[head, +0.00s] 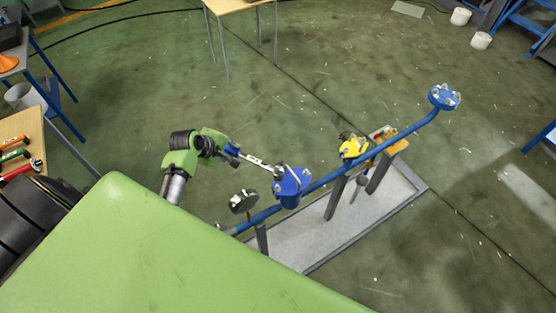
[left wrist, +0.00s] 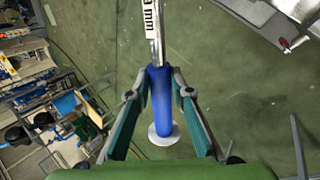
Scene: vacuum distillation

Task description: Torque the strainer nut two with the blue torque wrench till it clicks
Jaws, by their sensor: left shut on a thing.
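My left gripper (head: 232,150) is shut on the blue handle of the torque wrench (head: 255,160). In the left wrist view the blue handle (left wrist: 160,98) lies between the two fingers of the left gripper (left wrist: 154,88), its steel shaft running out of the top with "mm" lettering. In the head view the shaft points right to the blue strainer (head: 291,184), whose top carries several nuts. The wrench head is at the strainer's left upper edge; I cannot tell whether it sits on a nut, or which nut is number two. My right gripper is not in view.
The blue pipe (head: 330,178) runs diagonally over a grey tray (head: 405,198), with a yellow valve body (head: 353,148) and an end flange (head: 444,97). Open green floor lies behind the pipe.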

